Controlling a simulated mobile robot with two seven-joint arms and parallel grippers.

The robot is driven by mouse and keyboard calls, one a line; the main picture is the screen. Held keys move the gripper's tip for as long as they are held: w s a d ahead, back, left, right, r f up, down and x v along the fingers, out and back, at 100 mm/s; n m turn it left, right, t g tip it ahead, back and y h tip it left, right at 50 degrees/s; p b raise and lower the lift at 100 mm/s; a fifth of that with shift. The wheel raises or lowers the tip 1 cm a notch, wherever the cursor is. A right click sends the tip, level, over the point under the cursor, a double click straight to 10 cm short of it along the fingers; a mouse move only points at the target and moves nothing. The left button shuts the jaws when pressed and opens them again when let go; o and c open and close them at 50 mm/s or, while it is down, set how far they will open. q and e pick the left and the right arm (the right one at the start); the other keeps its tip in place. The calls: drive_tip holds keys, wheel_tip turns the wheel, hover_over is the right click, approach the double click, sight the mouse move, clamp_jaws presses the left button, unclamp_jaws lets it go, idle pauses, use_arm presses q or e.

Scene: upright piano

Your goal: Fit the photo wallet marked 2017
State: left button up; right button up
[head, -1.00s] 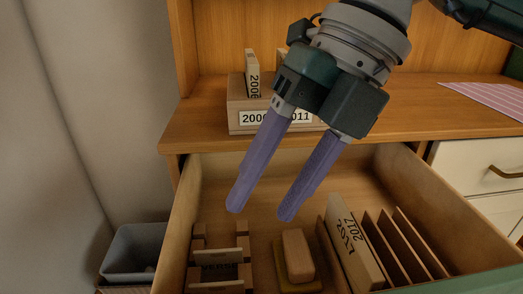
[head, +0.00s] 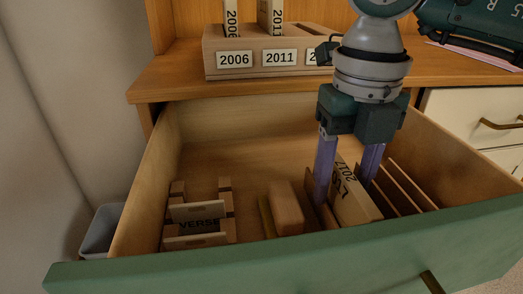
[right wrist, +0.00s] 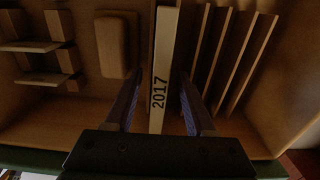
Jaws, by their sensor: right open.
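The photo wallet marked 2017 (head: 352,202) stands in the open drawer, leaning between thin wooden dividers. It also shows in the right wrist view (right wrist: 162,75), with 2017 printed on its edge. My right gripper (head: 343,192) points down into the drawer, open, with one purple finger on each side of the wallet. In the right wrist view its fingers (right wrist: 158,105) straddle the wallet with gaps on both sides. On the shelf above, a wooden box (head: 222,72) labelled 2006, 2011 and a partly hidden third label holds wallets marked 2006 (head: 231,18) and 2011 (head: 276,18). My left gripper is not visible.
The drawer (head: 130,215) has a green front. It also holds a wooden block (head: 287,208), a slotted rack (head: 197,212) at left and slanted dividers (head: 408,190) right of the wallet. A grey bin (head: 100,232) stands left. Striped paper lies on the shelf at right.

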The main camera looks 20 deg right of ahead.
drive_tip(key=shift+f, duration=0.5)
drive_tip(key=shift+r, duration=0.1)
clamp_jaws()
